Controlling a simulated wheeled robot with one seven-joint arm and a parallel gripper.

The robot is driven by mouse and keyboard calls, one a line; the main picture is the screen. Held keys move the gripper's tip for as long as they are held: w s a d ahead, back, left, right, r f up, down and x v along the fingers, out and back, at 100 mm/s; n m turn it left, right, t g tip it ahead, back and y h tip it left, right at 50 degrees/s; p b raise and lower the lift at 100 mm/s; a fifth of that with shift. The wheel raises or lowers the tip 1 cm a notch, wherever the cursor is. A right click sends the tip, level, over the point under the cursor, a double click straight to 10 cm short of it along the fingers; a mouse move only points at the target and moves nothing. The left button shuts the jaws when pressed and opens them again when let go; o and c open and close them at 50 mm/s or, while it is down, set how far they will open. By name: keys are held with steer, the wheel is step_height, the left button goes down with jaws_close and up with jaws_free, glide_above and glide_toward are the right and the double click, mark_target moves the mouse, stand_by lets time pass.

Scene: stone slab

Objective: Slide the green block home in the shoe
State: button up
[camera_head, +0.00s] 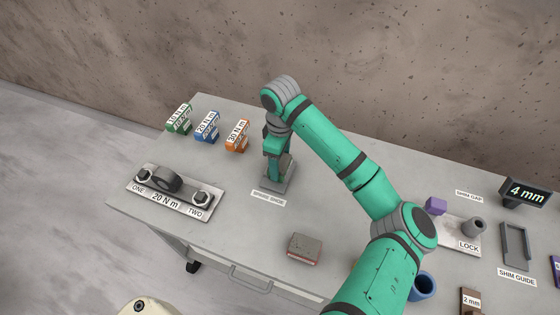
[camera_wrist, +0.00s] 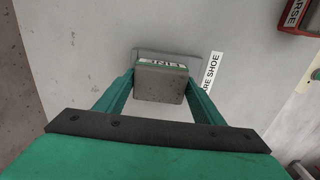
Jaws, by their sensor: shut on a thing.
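The green block (camera_wrist: 160,84) is a grey block with a green band marked FINE along its far edge. My gripper (camera_wrist: 161,80) is shut on it, one finger on each side. The shoe (camera_wrist: 199,57) is a grey plate just beyond and partly behind the block in the wrist view. In the head view my gripper (camera_head: 278,158) points down over the shoe (camera_head: 274,188), beside its printed label. My arm and fingers mostly hide the block there. I cannot tell whether the block touches the shoe.
A red-banded grey block (camera_head: 304,249) lies to the right near the slab's front edge. Orange (camera_head: 237,135), blue (camera_head: 207,128) and green (camera_head: 179,120) torque pieces stand at the back left. A bolted plate (camera_head: 165,204) lies front left. A blue cup (camera_head: 423,286) stands right.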

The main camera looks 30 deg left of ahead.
mark_target(281, 161)
steer(key=o, duration=1.3)
steer(key=shift+o, duration=0.2)
step_height(281, 161, up, 11)
steer(key=shift+w+f, duration=0.1)
